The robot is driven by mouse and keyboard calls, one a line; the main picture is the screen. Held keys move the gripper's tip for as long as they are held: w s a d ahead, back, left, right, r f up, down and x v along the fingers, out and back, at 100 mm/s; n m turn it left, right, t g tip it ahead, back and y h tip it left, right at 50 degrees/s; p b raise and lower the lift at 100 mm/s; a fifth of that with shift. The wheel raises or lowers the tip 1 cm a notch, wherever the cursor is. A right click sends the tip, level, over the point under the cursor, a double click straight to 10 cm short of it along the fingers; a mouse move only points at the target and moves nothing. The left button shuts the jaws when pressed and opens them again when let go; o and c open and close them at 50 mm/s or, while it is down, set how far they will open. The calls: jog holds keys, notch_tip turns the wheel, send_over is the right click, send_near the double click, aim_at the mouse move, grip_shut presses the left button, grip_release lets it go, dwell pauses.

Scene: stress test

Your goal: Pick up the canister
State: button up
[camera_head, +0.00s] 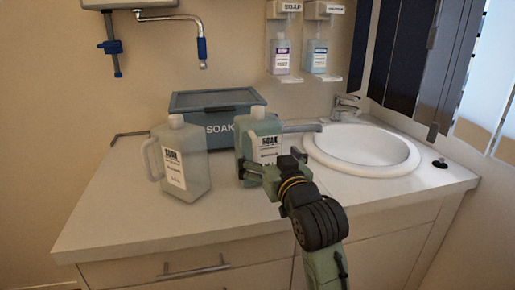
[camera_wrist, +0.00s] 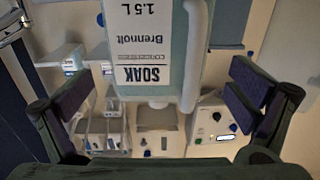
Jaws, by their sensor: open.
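Two jug-like canisters with side handles and white labels stand on the counter in the head view. The pale canister (camera_head: 190,150) is at left, clear of my gripper. The greenish canister (camera_head: 262,128) is in the middle, directly behind my gripper (camera_head: 272,168), which hides its lower part. In the wrist view, a canister (camera_wrist: 112,40) with an upside-down SOAK label fills the top centre, handle to the right. My gripper (camera_wrist: 160,88) is open there, one dark finger on each side with visible gaps to the canister. I cannot tell how deep it sits between them.
A grey lidded SOAK box (camera_head: 190,102) stands behind the canisters. A white sink (camera_head: 385,169) with a tap (camera_head: 346,106) is at right. Two soap dispensers (camera_head: 282,58) (camera_head: 317,58) hang on the wall. The counter's front left (camera_head: 120,215) is clear.

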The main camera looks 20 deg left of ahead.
aim_at(263, 142)
jog(key=shift+r+p+x, duration=0.15)
jog(key=shift+p+x, duration=0.3)
jog(key=shift+x, duration=1.1)
jog(key=shift+r+p+x, duration=0.1)
jog(key=shift+p+x, duration=0.35)
jog(key=shift+x, duration=1.1)
jog(key=shift+d, duration=0.1)
jog(key=shift+c, duration=0.4)
jog(key=c, duration=1.5)
jog(key=shift+r, duration=0.15)
jog(key=shift+c, duration=0.3)
jog(key=shift+r, duration=0.2)
